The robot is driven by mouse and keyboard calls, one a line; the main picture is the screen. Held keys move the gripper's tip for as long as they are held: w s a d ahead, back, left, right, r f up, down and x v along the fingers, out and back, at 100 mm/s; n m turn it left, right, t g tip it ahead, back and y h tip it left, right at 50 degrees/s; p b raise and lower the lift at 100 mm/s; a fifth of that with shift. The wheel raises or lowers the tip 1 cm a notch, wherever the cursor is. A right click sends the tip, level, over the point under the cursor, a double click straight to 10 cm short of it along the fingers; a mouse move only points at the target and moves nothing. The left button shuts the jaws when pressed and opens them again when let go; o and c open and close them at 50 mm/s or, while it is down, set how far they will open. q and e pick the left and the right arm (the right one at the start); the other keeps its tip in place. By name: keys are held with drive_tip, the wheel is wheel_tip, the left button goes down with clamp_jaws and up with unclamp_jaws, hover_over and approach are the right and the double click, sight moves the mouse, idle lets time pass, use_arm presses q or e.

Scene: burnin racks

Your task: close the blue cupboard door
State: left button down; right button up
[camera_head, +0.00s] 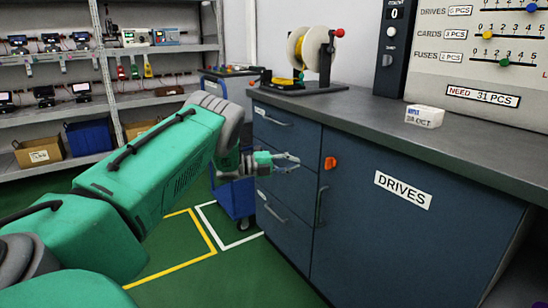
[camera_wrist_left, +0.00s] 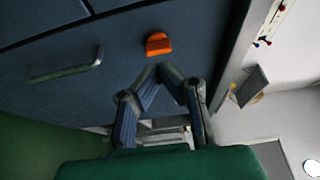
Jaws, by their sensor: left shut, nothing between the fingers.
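The blue cupboard door (camera_head: 400,235), labelled DRIVES, is under the grey counter. It looks flush with the drawer fronts beside it, with no gap that I can make out. Its upright handle (camera_head: 321,205) is near its left edge, and an orange latch (camera_head: 330,163) sits above that. My left gripper (camera_head: 298,161) is shut and empty, in front of the drawers just left of the latch. In the left wrist view, the shut fingertips (camera_wrist_left: 160,68) point toward the orange latch (camera_wrist_left: 158,44), apart from it; a handle (camera_wrist_left: 65,68) shows to the left. My right gripper is out of view.
The grey counter (camera_head: 470,150) overhangs the door and carries a white block (camera_head: 424,116) and a cable reel (camera_head: 305,50). A blue cart (camera_head: 236,197) stands behind my left forearm. Shelving (camera_head: 60,100) is at the back left. The green floor before the door is clear.

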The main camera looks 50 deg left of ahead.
use_arm(q)
drive_tip(key=a, duration=1)
drive_tip(key=shift+s+f+b, duration=0.15)
drive_tip(key=shift+f+b, duration=0.15)
drive_tip(key=shift+b, duration=0.1)
drive_tip(key=shift+d, duration=0.1)
